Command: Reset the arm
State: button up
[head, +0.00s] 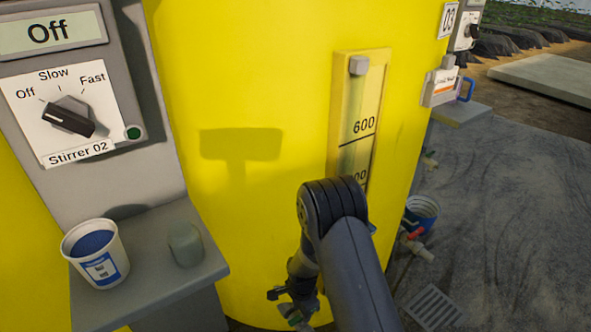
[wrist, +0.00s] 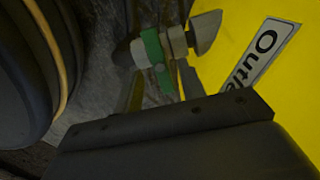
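My arm reaches down in front of the yellow tank (head: 260,210), with the elbow high and the forearm angled down. My gripper (head: 283,305) is low by the tank's foot, small and partly dark in the head view. In the wrist view the fingers of my gripper (wrist: 160,92) stand apart, so it looks open. A green valve handle (wrist: 154,50) on a grey outlet fitting (wrist: 178,40) lies just beyond and partly between the fingertips. I cannot tell whether they touch it. A label starting "Outle" (wrist: 262,52) is on the yellow wall beside it.
The stirrer panel (head: 68,115) reads Off at left. A white tub (head: 97,255) and a grey-green cylinder (head: 186,245) stand on the ledge below. A blue bucket (head: 422,212) and a red-handled valve (head: 414,235) are right of my arm. Open floor (head: 510,220) lies at right.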

jog(key=shift+f, duration=0.95)
